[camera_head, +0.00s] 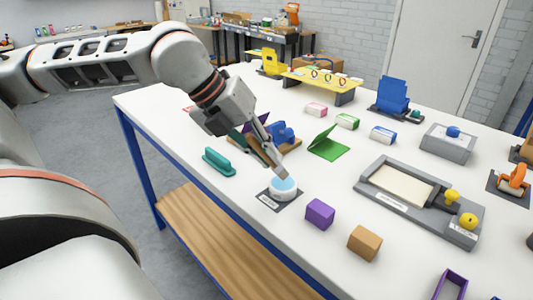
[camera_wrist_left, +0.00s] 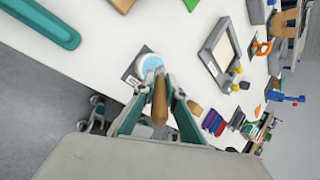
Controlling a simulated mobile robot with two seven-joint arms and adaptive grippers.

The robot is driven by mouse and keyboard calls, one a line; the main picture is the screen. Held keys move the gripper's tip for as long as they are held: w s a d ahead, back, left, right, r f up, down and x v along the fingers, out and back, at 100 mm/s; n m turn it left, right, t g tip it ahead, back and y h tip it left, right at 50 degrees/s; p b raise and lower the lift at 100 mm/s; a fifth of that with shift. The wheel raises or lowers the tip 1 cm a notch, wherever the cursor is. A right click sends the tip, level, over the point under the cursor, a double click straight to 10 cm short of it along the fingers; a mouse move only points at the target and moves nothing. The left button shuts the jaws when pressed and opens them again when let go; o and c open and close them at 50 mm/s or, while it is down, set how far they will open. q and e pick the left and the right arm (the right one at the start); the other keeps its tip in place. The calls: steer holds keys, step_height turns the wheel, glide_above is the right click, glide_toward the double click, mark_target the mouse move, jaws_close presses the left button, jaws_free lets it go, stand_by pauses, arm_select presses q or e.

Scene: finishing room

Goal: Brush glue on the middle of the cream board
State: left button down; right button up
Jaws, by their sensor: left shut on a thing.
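My left gripper (camera_head: 270,154) is shut on a brush with a wooden handle, which shows clearly in the left wrist view (camera_wrist_left: 160,102). The brush points down at the white glue pot (camera_head: 283,194), and its tip is at or in the pale blue glue (camera_head: 280,183); how deep I cannot tell. The pot stands on a dark labelled mat and also shows in the left wrist view (camera_wrist_left: 143,60). The cream board (camera_head: 396,184) lies flat in a grey tray (camera_head: 372,197) to the right of the pot. My right gripper is not in view.
Yellow knobs (camera_head: 467,220) sit at the tray's right end. A teal block (camera_head: 218,162) lies left of the pot, and a green folded piece (camera_head: 327,146) behind it.

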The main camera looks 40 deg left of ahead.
arm_select(q)
steer(key=shift+f, duration=0.15)
stand_by(0.3)
steer(key=shift+f, duration=0.4)
stand_by(0.7)
steer(key=shift+r, duration=3.55)
